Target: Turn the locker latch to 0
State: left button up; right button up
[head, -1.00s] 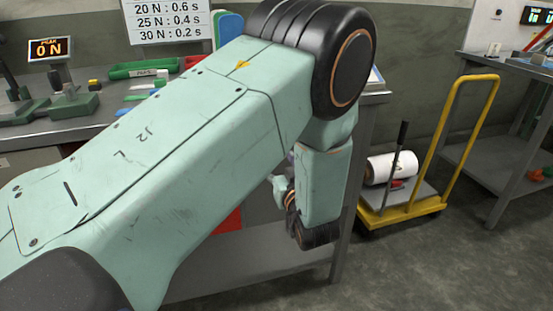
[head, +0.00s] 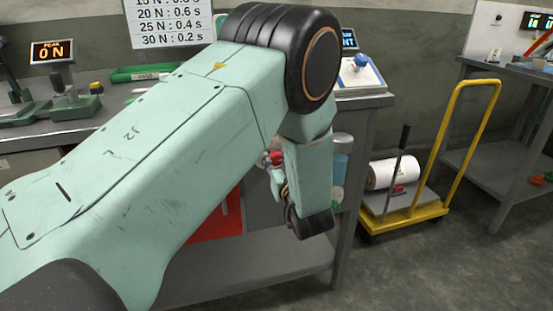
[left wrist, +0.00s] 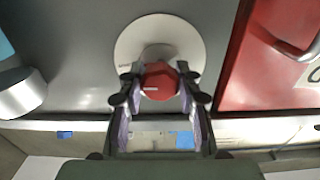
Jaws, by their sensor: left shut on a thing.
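The locker latch is a red knob (left wrist: 160,82) on a pale round plate (left wrist: 135,50), seen in the left wrist view. A short white mark shows on the knob's face, left of its middle. My left gripper (left wrist: 158,88) has one finger on each side of the knob and is shut on it. In the head view, the red knob (head: 276,157) shows small beside my left gripper (head: 270,164), partly hidden by my left arm. Any numbers on the plate are too small to read. My right gripper is not in view.
A red panel with a metal handle (left wrist: 296,48) is right of the plate, and a metal cylinder (left wrist: 20,93) is at left. A grey workbench (head: 372,101) stands behind my arm. A yellow cart (head: 425,211) with a white roll stands on the floor at right.

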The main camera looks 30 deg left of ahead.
pick_arm(q)
jog(key=c, duration=0.5)
jog(key=n+p, duration=0.1)
jog(key=n, duration=0.6)
jog(key=shift+n+p, duration=0.3)
jog(key=shift+p, duration=0.05)
jog(key=n, duration=1)
dwell(0.5)
jog(key=o, duration=1.2)
